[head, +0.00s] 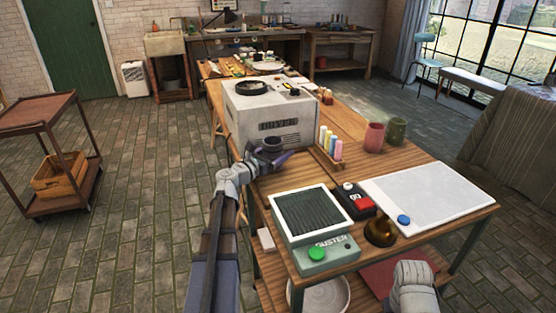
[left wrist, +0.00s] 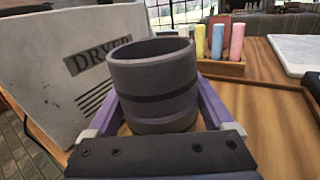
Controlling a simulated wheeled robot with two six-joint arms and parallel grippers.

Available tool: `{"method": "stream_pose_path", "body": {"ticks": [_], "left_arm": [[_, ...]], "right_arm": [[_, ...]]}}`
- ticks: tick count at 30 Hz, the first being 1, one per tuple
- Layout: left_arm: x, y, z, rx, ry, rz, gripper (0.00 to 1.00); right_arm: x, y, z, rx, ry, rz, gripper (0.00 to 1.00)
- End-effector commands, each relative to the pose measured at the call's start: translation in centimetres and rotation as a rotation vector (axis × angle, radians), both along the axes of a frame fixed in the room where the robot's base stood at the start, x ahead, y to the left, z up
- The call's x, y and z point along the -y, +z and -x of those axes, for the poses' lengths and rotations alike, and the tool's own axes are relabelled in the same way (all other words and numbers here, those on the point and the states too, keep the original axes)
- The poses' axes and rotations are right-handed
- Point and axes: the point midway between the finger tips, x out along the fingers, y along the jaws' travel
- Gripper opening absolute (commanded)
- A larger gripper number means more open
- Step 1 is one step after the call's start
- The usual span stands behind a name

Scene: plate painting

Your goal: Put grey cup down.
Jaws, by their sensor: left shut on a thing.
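The grey cup (left wrist: 152,88) is dark grey with a darker band and stands upright between the two purple fingers of my left gripper (left wrist: 158,118) in the left wrist view. The fingers are shut on its sides. In the head view the cup (head: 272,144) and my left gripper (head: 268,158) are at the table's left edge, just in front of the dryer (head: 270,115). I cannot tell whether the cup's base touches the wooden table (head: 430,160). My right gripper's fingers do not show; only part of my right arm is at the bottom right.
Chalk-like coloured sticks in a wooden holder (head: 326,158) stand right of the cup. The duster (head: 315,222), a red-and-black device (head: 357,199), a brown bell-shaped thing (head: 380,232) and a white board (head: 428,192) fill the near end.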

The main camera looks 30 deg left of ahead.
Motion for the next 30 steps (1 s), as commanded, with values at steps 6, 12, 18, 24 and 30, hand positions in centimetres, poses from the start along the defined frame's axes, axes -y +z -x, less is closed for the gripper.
{"method": "stream_pose_path", "body": {"ticks": [6, 12, 18, 24, 30], "left_arm": [[0.0, -0.9, 0.0, 0.001, 0.0, 0.001, 0.0], [0.0, -1.1, 0.0, 0.001, 0.0, 0.001, 0.0], [0.0, -1.2, 0.0, 0.0, 0.0, 0.0, 1.0], [0.0, -1.2, 0.0, 0.0, 0.0, 0.0, 1.0], [-0.2, -0.9, 1.3, 0.0, 0.002, 0.0, 1.0]], "right_arm": [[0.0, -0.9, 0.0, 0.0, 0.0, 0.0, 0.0], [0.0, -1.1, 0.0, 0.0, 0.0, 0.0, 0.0], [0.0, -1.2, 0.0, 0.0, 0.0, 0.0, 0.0], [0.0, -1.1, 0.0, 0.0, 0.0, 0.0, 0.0], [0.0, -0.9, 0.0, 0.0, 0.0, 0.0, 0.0]]}}
